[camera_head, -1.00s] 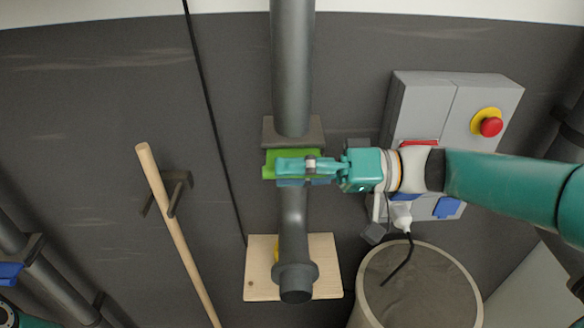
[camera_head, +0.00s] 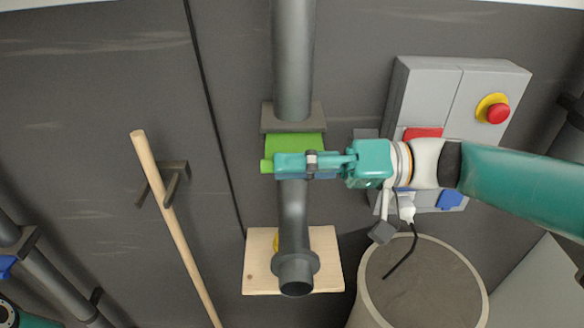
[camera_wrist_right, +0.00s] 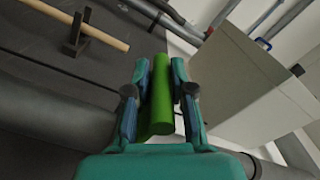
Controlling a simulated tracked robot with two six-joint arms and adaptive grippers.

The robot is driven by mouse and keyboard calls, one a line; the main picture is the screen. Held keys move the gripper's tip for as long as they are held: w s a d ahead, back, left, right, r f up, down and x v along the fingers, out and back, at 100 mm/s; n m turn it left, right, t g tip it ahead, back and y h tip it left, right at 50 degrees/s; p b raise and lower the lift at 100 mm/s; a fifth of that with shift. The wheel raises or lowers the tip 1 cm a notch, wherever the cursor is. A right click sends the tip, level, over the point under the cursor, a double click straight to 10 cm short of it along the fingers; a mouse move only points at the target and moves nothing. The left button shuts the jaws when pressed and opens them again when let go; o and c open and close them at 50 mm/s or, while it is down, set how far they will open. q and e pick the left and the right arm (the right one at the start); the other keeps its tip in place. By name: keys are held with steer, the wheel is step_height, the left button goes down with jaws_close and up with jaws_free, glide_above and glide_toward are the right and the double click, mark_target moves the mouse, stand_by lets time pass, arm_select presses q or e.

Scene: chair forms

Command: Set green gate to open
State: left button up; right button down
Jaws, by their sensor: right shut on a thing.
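The green gate (camera_head: 295,144) is a flat green plate that sticks out below a grey collar (camera_head: 293,117) on the vertical dark pipe. A green bar handle runs along its front edge, and its left end shows past my fingers. My right gripper (camera_head: 285,166) comes in from the right and is shut on this handle. In the right wrist view the green handle (camera_wrist_right: 161,100) lies between the two fingers of my right gripper (camera_wrist_right: 160,72). The fingers hide most of the handle in the head view.
A grey control box (camera_head: 430,100) with a red emergency button (camera_head: 498,113) is on the right. The pipe's open end (camera_head: 296,287) is below, before a wooden board (camera_head: 262,272). A round bin (camera_head: 420,295) stands lower right. A wooden pole (camera_head: 172,225) leans on the left.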

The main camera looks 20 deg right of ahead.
arm_select(q)
step_height(320, 180, down, 3)
steer(key=shift+f+b, duration=0.2)
steer(key=shift+b, duration=0.85)
arm_select(e)
steer(key=s, duration=0.1)
steer(key=s+a, duration=0.1)
steer(key=s, duration=0.1)
steer(key=shift+s+f, duration=0.1)
steer(key=c, duration=1)
jaws_free()
steer(key=shift+s, duration=0.15)
arm_select(q)
steer(key=shift+r, duration=0.1)
